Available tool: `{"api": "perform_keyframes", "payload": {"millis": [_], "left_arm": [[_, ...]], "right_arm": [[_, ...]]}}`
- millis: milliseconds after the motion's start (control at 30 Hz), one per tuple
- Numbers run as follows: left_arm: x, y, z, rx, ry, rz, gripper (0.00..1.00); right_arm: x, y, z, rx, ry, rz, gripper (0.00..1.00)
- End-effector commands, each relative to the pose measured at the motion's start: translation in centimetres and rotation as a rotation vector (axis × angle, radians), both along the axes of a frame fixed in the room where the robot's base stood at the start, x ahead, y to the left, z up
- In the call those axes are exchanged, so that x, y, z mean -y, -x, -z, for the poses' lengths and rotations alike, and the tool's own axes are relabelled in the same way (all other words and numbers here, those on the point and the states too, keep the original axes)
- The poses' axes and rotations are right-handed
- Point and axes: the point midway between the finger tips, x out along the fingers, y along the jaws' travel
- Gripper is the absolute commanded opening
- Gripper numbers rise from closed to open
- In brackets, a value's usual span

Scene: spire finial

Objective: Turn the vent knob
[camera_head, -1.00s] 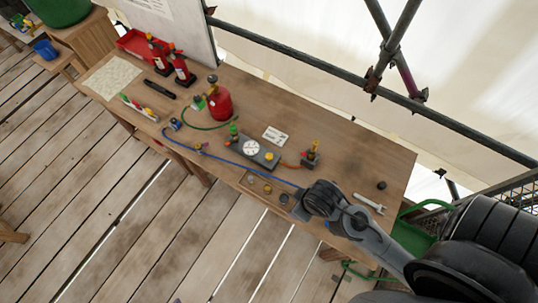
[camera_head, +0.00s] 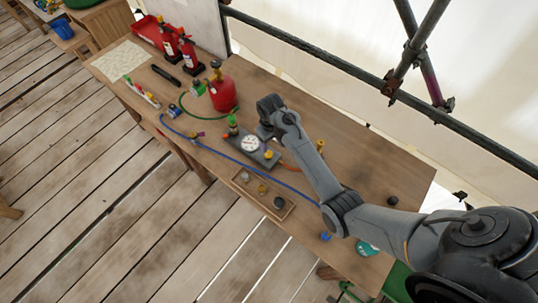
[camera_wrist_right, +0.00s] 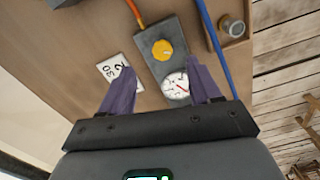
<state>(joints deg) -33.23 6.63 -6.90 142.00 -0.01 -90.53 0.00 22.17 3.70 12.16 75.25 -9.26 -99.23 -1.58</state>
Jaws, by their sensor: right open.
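The grey gauge block (camera_head: 262,159) lies on the bench. It carries a white dial gauge (camera_head: 250,143) and a yellow knob (camera_head: 268,154), which appears to be the vent knob. In the right wrist view the yellow knob (camera_wrist_right: 162,49) stands beyond the fingertips, and the dial (camera_wrist_right: 176,86) with a red needle lies between the fingers. My right gripper (camera_wrist_right: 162,88) is open and empty above the block, apart from the knob. In the head view my right gripper (camera_head: 266,133) is beside the dial, its fingers mostly hidden. My left gripper is not in view.
A red gas cylinder (camera_head: 222,95) and a green fitting (camera_head: 232,125) stand close by. A blue hose (camera_head: 216,151) runs along the front, beside a wooden tray (camera_head: 256,201). A printed card (camera_wrist_right: 114,73) lies near one finger.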

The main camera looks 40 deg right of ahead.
Motion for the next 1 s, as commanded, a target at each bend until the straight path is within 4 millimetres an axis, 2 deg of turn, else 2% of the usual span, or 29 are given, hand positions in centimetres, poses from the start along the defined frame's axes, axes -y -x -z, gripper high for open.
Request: {"api": "perform_keyframes", "payload": {"millis": [167, 700, 1000], "left_arm": [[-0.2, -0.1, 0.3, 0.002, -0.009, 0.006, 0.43], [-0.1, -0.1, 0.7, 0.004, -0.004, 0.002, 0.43], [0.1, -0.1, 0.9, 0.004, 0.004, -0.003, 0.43]], "right_arm": [[0.0, -1.2, 0.0, 0.024, 0.000, -0.001, 0.63], [0.0, -1.1, 8.0, 0.024, 0.002, -0.001, 0.63], [0.0, -1.1, 9.7, 0.025, 0.002, 0.000, 0.63]]}}
